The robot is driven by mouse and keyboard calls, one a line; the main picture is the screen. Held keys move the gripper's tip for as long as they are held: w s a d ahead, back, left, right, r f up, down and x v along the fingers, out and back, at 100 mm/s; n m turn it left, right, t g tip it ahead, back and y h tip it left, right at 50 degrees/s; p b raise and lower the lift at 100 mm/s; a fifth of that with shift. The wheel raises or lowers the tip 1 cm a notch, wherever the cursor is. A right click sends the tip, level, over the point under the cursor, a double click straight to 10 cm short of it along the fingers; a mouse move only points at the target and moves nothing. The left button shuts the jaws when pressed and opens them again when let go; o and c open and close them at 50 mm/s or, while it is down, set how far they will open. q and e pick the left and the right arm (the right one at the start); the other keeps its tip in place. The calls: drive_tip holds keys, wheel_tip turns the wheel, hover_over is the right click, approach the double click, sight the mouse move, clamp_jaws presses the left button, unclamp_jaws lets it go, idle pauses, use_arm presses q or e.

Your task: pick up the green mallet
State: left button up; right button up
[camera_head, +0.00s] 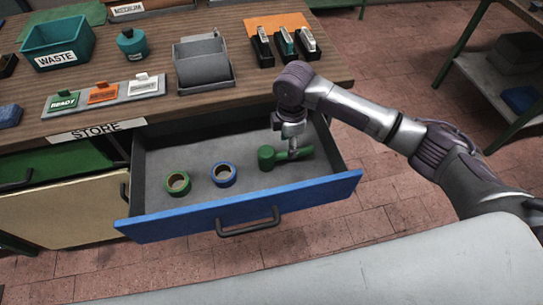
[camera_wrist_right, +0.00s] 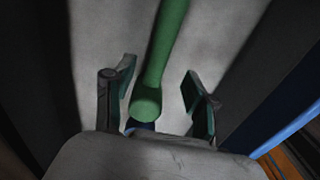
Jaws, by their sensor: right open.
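The green mallet (camera_head: 267,158) lies in the open drawer, on the right side of its floor, with its handle pointing right. My right gripper (camera_head: 293,150) is pointed down over the handle. In the right wrist view, the mallet (camera_wrist_right: 165,45) runs from the top edge to between the two fingers of the right gripper (camera_wrist_right: 158,76), its thicker rounded end nearest the palm. The fingers are apart, with a gap on each side of the mallet. Part of the mallet is hidden behind the gripper in the head view. My left gripper is not in view.
The drawer's blue front (camera_head: 245,208) and grey walls surround the mallet. A green tape roll (camera_head: 178,183) and a blue tape roll (camera_head: 224,174) lie to its left. The wooden worktop (camera_head: 165,100) overhangs the drawer's back, with staplers (camera_head: 285,42) above.

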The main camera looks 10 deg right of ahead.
sight(286, 155)
wheel_tip(286, 155, down, 4)
drive_tip(key=shift+w+d+r, duration=0.1)
drive_tip(key=shift+w+d, duration=0.05)
clamp_jaws()
